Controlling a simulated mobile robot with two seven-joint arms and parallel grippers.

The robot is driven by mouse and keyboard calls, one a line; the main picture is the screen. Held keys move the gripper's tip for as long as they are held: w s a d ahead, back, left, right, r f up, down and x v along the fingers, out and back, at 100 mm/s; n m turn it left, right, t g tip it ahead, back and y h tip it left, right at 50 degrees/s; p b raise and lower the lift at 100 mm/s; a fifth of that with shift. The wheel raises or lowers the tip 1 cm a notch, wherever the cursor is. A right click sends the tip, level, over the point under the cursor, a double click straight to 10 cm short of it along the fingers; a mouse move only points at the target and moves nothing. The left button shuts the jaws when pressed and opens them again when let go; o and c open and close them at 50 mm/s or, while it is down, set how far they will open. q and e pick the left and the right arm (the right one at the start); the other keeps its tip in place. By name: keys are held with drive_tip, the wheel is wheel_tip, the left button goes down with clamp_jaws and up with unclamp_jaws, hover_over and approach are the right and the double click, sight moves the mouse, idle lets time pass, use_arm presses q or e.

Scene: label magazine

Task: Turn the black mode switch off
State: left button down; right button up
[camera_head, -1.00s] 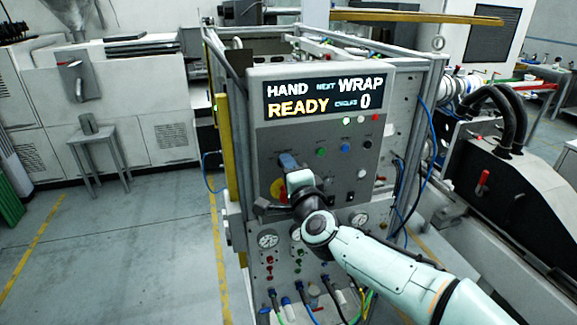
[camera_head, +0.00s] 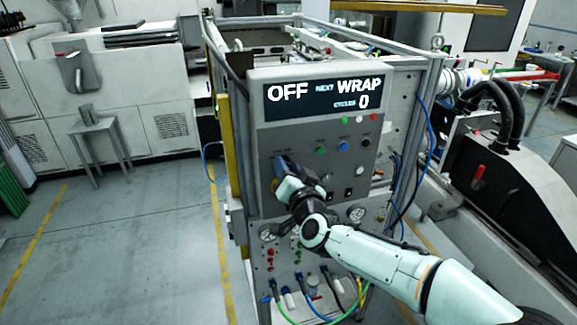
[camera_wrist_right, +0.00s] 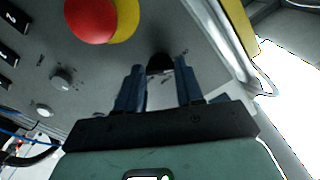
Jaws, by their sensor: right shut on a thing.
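The black mode switch (camera_wrist_right: 160,63) shows in the right wrist view on the grey panel, between the two blue fingers of my right gripper (camera_wrist_right: 160,82). The gripper is shut on it. In the head view my right gripper (camera_head: 281,163) is at the panel's left side and hides the switch. The display (camera_head: 318,96) above reads "OFF", "NEXT WRAP" and "CYCLES 0". My left gripper is not in view.
A red emergency button (camera_wrist_right: 92,18) on a yellow base is close to the switch. Green (camera_head: 320,150) and blue (camera_head: 343,146) buttons sit to the right on the panel. Gauges and cables are below.

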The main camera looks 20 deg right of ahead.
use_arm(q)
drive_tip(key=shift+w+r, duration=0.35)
use_arm(e)
drive_tip(key=shift+n, duration=0.9)
drive_tip(key=o, duration=1)
drive_tip(key=shift+o, duration=0.2)
drive_tip(key=shift+s, duration=0.1)
use_arm(q)
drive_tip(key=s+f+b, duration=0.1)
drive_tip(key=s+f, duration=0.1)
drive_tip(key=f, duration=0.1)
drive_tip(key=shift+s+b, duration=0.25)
drive_tip(key=shift+b, duration=0.15)
use_arm(e)
drive_tip(key=s, duration=1.3)
drive_tip(key=shift+s+d, duration=0.15)
drive_tip(key=shift+d, duration=0.1)
